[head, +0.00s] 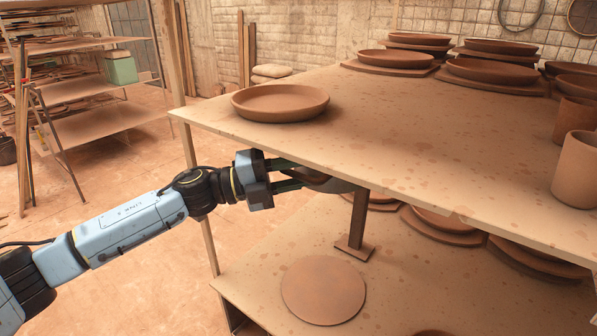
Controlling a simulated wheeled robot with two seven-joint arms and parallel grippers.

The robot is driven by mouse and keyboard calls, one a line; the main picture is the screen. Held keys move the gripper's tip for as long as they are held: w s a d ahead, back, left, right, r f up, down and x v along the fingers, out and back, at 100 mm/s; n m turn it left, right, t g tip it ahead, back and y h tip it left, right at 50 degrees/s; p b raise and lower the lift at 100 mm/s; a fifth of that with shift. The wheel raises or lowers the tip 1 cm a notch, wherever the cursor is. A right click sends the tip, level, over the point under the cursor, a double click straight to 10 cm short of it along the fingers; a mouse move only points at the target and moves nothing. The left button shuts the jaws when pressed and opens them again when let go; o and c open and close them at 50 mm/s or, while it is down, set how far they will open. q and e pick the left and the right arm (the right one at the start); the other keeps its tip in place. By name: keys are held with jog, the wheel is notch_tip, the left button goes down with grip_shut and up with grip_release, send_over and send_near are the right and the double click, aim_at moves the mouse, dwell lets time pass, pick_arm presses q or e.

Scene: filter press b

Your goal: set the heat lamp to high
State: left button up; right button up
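My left gripper (298,176) reaches in from the left, just under the front left edge of the upper shelf board. Its two dark fingers stand apart at their base and point right. Their tips meet or overlap a dark, rounded, disc-like thing (328,184) under the board. Whether they grip it is unclear, as the board hides part of it. I cannot tell whether this dark thing belongs to the heat lamp. No heat lamp or setting control can be clearly made out. My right gripper is not in view.
The upper board (390,150) holds a clay plate (280,102) near its left corner, stacked plates at the back and cups (577,168) at right. A post (357,220) stands on the lower shelf (390,290) by a round clay disc (323,290). A rack (105,118) stands far left.

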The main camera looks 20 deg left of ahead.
pick_arm(q)
jog(key=shift+s+a+f, duration=0.15)
jog(key=shift+a+f, duration=0.1)
jog(key=shift+a, duration=0.15)
jog(key=b+v, duration=0.4)
jog(key=v, duration=0.8)
jog(key=shift+a+r+b, duration=0.2)
jog(key=shift+a+b, duration=0.05)
jog(key=shift+b, duration=0.15)
jog(key=shift+s, duration=0.1)
